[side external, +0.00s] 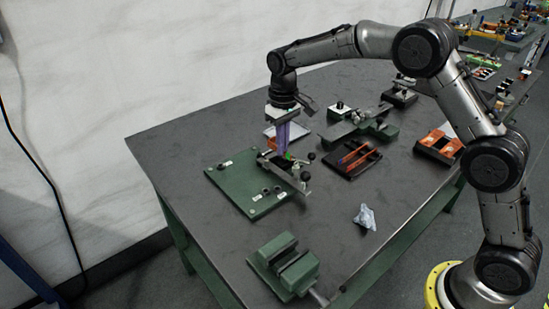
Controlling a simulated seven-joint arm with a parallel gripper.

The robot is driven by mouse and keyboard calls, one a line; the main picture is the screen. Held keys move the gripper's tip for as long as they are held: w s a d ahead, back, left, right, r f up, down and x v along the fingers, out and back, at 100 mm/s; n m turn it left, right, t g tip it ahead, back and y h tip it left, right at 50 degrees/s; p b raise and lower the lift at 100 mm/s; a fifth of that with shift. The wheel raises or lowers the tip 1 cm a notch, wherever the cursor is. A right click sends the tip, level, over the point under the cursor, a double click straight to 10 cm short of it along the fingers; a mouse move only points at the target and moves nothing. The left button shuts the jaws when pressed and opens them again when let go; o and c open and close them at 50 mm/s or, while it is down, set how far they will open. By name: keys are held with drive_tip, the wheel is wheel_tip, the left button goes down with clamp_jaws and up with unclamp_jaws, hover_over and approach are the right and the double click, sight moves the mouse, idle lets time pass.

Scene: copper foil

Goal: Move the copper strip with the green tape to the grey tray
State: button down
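My gripper (286,154), with long purple fingers, points down over the clamp fixture on the green plate (232,185). A small bright green patch (289,156) shows at the fingertips and looks like the green tape. The copper strip itself is too small and too covered by the fingers and fixture to make out. I cannot tell whether the fingers are closed on it. A pale grey tray (269,132) lies behind the gripper, partly hidden by the fingers.
A black rack with orange-brown strips (352,160) stands right of the fixture. A grey-green device (362,127) is behind it, an orange-and-black holder (438,145) further right. A green vise (283,264) and crumpled foil (365,217) are in front. The table's left front is clear.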

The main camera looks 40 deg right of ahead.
sight(275, 169)
drive_tip(key=shift+w+a+f, duration=0.1)
drive_tip(key=shift+w+f, duration=0.95)
drive_tip(key=shift+f, duration=0.15)
drive_tip(key=shift+w+f, duration=0.2)
drive_tip(key=shift+f, duration=0.7)
drive_tip(key=shift+w+f, duration=0.15)
drive_tip(key=shift+f, duration=0.7)
drive_tip(key=c, duration=1.1)
unclamp_jaws()
drive_tip(key=shift+f, duration=0.1)
wheel_tip(275, 169, up, 13)
drive_tip(key=s+d+r+t, duration=0.2)
drive_tip(key=s+r, duration=0.7)
drive_tip(key=s, duration=0.6)
drive_tip(key=s+d+t, duration=0.1)
drive_tip(key=s, duration=0.6)
drive_tip(key=s+d+t, duration=0.1)
drive_tip(key=s, duration=0.5)
drive_tip(key=shift+s+d+r, duration=0.1)
drive_tip(key=shift+s+r, duration=0.25)
drive_tip(key=shift+r, duration=0.05)
drive_tip(key=shift+o, duration=0.6)
drive_tip(key=s+f+t, duration=0.1)
drive_tip(key=s+f, duration=0.4)
drive_tip(key=s, duration=0.4)
drive_tip(key=shift+d+f+m+t, duration=0.3)
drive_tip(key=shift+f, duration=0.05)
